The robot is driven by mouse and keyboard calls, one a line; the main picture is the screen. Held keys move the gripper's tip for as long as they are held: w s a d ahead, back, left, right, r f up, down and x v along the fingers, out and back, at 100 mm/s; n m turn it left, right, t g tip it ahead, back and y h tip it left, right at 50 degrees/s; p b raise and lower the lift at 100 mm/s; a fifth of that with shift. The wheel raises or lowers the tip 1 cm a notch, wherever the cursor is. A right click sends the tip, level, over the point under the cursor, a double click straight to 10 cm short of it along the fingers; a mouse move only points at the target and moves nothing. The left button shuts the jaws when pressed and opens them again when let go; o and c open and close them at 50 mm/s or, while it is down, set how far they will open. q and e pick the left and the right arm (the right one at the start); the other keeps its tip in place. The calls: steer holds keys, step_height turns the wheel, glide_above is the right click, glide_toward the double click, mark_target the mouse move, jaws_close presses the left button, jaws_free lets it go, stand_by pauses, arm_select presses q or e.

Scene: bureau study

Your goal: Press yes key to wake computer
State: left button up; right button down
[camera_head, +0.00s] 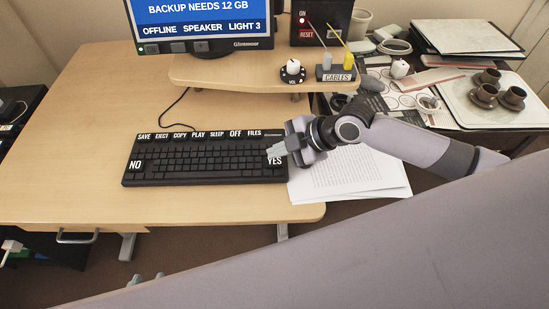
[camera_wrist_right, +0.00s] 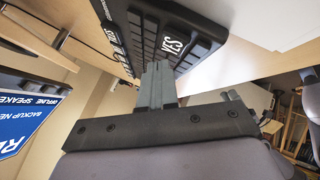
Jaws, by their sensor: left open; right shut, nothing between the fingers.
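A black keyboard (camera_head: 200,165) lies on the wooden desk, with white labels along its top row. Its NO key (camera_head: 135,166) is at the left end and its YES key (camera_head: 274,161) at the right end. My right gripper (camera_head: 274,150) is shut and empty, its fingertips close above the YES key. In the right wrist view the fingers (camera_wrist_right: 157,72) point at the keyboard just beside the YES label (camera_wrist_right: 172,45); I cannot tell whether they touch it. The computer monitor (camera_head: 200,18) is lit and reads "BACKUP NEEDS 12 GB". My left gripper is not in view.
Printed papers (camera_head: 350,177) lie under my right arm, right of the keyboard. Brown cups (camera_head: 485,94) stand on a tray at the right. The desk's left side is clear.

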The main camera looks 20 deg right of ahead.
mark_target(279, 162)
steer(key=shift+r+p, duration=2.05)
steer(key=shift+r, duration=0.45)
arm_select(q)
step_height(279, 162, up, 4)
steer(key=shift+r, duration=0.15)
